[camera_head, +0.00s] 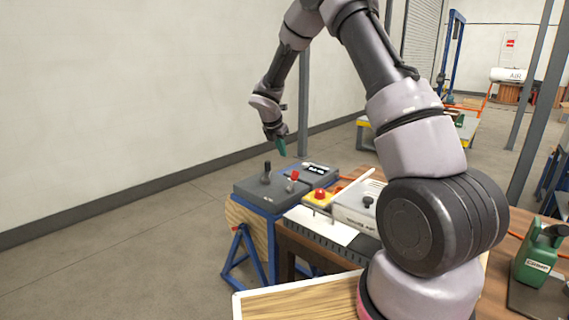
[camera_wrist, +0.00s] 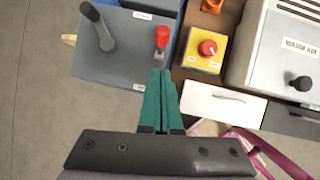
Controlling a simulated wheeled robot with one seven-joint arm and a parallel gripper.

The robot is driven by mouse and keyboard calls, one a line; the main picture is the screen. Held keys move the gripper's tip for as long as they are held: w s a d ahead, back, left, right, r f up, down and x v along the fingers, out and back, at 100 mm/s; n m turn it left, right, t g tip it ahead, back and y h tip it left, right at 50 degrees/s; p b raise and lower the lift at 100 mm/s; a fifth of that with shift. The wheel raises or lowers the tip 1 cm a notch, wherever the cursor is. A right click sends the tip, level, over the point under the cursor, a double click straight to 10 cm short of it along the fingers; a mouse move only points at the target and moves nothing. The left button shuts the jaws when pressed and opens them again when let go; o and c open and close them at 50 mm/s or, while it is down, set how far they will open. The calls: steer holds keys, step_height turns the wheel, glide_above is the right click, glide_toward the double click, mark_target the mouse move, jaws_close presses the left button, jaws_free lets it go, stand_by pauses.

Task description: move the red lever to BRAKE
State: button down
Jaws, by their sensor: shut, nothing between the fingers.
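The red lever (camera_wrist: 162,38) stands on a grey box (camera_wrist: 120,65) in the wrist view, beside a taller dark lever (camera_wrist: 97,25). The red lever (camera_head: 293,176) also shows in the head view, on the right part of the box top. My gripper (camera_wrist: 162,72) has green fingers, shut with nothing between them. In the wrist view the fingertips appear just below the red lever. In the head view my gripper (camera_head: 281,148) is above the box, apart from the lever. Small white labels (camera_wrist: 142,15) lie on the box; their words are too small to read.
A yellow box with a red button (camera_wrist: 207,48) stands right of the grey box. A white machine (camera_wrist: 285,45) with a black knob is further right. Floor at the left is clear.

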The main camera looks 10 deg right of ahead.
steer(key=shift+d+v, duration=0.1)
steer(key=shift+v, duration=0.6)
steer(key=shift+d+v, duration=0.15)
steer(key=shift+v, duration=0.55)
steer(key=shift+w+r, duration=0.15)
steer(key=s+d+r+m+y, duration=0.1)
steer(key=s+d+r+m, duration=0.2)
steer(key=s+r+m, duration=0.55)
steer(key=s+d+r+m+y, duration=0.1)
steer(key=s+d+r+m, duration=0.2)
steer(key=s+r+m, duration=0.55)
steer(key=s+r+m+t+y, duration=0.1)
steer(key=s+r+m, duration=0.2)
steer(key=s+m, duration=0.4)
steer(key=s+a+r+m+t+y, duration=0.1)
steer(key=s+m, duration=0.6)
steer(key=s, duration=0.7)
step_height(320, 180, up, 3)
steer(key=shift+s+a+f+t+y, duration=0.2)
steer(key=shift+s+a+t+y, duration=0.25)
steer(key=shift+y, duration=0.35)
steer(key=shift+w+d, duration=0.1)
steer(key=shift+w, duration=0.05)
